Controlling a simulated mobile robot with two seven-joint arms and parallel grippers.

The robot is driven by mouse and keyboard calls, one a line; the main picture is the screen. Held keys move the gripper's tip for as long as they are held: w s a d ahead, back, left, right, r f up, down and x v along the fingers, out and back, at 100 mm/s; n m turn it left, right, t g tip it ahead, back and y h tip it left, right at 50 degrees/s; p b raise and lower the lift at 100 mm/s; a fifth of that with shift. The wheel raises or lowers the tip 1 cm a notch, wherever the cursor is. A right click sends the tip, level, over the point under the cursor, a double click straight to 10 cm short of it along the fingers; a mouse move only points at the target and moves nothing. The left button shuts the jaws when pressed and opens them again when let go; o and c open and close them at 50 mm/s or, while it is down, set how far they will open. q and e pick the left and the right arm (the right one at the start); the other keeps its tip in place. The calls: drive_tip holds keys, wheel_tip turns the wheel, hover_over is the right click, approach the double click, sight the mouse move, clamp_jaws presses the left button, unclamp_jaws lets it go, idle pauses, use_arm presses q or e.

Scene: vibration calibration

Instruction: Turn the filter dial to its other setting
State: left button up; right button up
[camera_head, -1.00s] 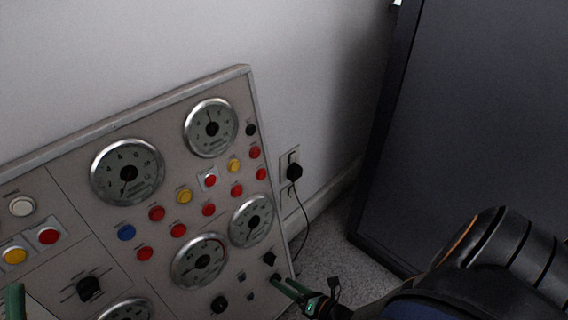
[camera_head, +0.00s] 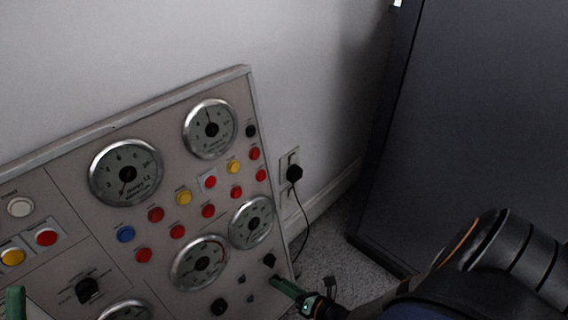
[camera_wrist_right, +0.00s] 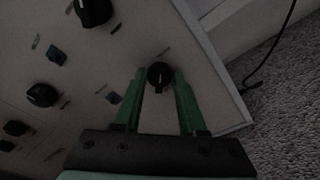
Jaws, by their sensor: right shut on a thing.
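A small black dial (camera_wrist_right: 160,76) with a pale pointer mark sits near the lower right corner of the panel. In the right wrist view, the green fingers of my right gripper (camera_wrist_right: 158,80) stand on either side of it and are shut on it. Its label cannot be read, so I cannot confirm by text that it is the filter dial. In the head view, my right gripper (camera_head: 276,284) reaches the panel from the lower right and hides this dial. A green part of my left gripper (camera_head: 15,302) shows at the lower left edge; its jaws cannot be made out.
A large dark cabinet (camera_head: 480,120) stands at the right.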

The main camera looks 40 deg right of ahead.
clamp_jaws()
drive_tip(key=shift+n, duration=0.3)
drive_tip(key=shift+a+n+h, duration=0.2)
drive_tip(key=shift+n+h, duration=0.2)
drive_tip(key=shift+n, duration=2.4)
drive_tip(key=o, duration=1)
unclamp_jaws()
drive_tip(key=shift+r, duration=0.1)
